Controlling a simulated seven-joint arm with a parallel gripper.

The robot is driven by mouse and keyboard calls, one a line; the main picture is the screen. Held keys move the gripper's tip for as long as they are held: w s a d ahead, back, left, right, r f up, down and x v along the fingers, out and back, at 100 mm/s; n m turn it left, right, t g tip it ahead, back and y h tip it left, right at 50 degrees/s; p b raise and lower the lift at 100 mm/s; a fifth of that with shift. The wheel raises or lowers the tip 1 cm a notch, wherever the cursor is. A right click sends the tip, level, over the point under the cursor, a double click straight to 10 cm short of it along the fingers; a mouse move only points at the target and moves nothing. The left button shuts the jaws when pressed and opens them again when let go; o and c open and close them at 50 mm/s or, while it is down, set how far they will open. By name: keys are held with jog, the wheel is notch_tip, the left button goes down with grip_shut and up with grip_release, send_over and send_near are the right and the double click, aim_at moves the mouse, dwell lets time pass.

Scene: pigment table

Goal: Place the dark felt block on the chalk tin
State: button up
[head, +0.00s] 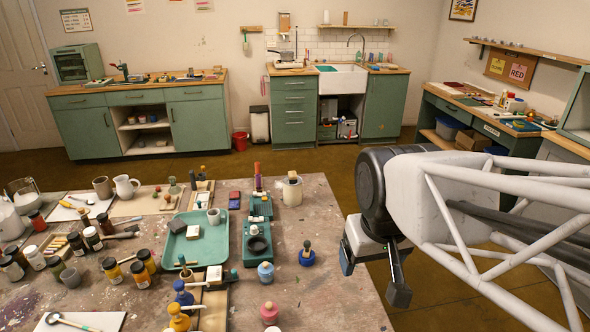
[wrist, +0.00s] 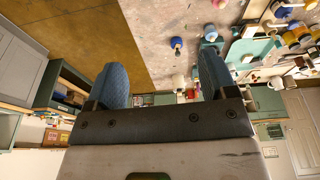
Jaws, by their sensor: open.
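My gripper (head: 373,268) hangs beyond the right edge of the paint-stained table, open and empty. In the wrist view its two blue finger pads (wrist: 162,72) stand wide apart with nothing between them. I cannot surely tell the dark felt block or the chalk tin at this size. My gripper is well to the right of all these.
The paint-stained table (head: 330,290) is bare along its right side. A blue-based stamp (head: 307,257), a pink bottle (head: 269,312) and a light blue bottle (head: 265,272) stand near there. Several jars (head: 93,238) crowd the left.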

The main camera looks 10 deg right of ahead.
jog(key=shift+s+f+m, duration=0.15)
jog(key=shift+s+f, duration=0.2)
jog(key=shift+s, duration=0.3)
jog(key=shift+s+f+m, duration=0.15)
jog(key=shift+s+f, duration=0.2)
jog(key=shift+s, duration=0.3)
dwell(0.4)
